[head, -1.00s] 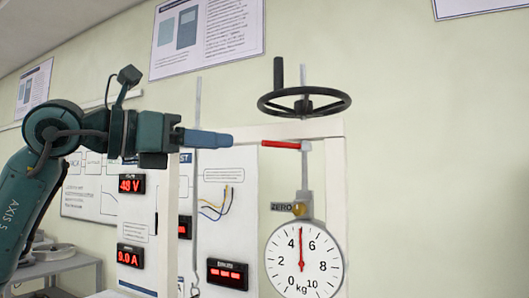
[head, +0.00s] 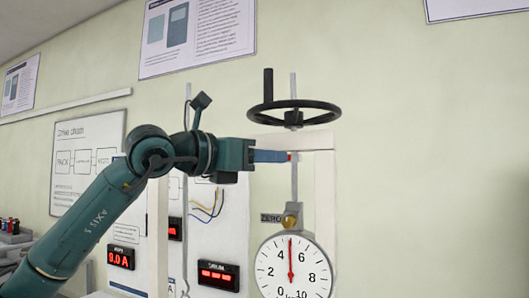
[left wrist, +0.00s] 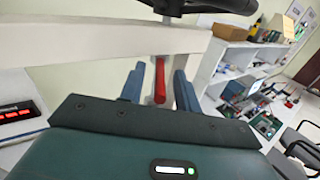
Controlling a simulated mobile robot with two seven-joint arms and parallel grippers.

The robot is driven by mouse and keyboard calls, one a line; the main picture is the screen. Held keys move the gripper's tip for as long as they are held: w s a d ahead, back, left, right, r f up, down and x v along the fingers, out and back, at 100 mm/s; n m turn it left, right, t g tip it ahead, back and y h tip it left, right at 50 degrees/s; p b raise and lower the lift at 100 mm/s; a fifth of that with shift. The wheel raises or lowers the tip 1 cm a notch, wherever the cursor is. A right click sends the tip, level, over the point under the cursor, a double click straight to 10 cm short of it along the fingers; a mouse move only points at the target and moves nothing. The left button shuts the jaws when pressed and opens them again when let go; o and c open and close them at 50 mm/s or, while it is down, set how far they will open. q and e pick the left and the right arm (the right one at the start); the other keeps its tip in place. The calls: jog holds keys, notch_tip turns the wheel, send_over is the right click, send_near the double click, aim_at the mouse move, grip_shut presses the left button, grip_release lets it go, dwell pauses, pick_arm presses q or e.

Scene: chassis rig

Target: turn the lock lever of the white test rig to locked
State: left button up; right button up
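The lock lever is red. In the left wrist view the lever (left wrist: 160,82) lies between my two blue fingers, with a visible gap on each side. My left gripper (head: 272,156) is open around the lever, just under the handwheel. Its fingers also show in the left wrist view (left wrist: 159,74). The white test rig (head: 325,195) frames the lever and the dial below it. My right gripper is not in view.
A black handwheel (head: 320,105) with an upright handle sits above the rig's crossbar, close over my left gripper. A round dial (head: 290,270) hangs below the lever. Red displays (head: 219,275) and loose wires (head: 208,208) are on the panel at left. White shelves (left wrist: 205,75) show at right in the wrist view.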

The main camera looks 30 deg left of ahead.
pick_arm(q)
grip_shut()
dwell(0.3)
dwell(0.4)
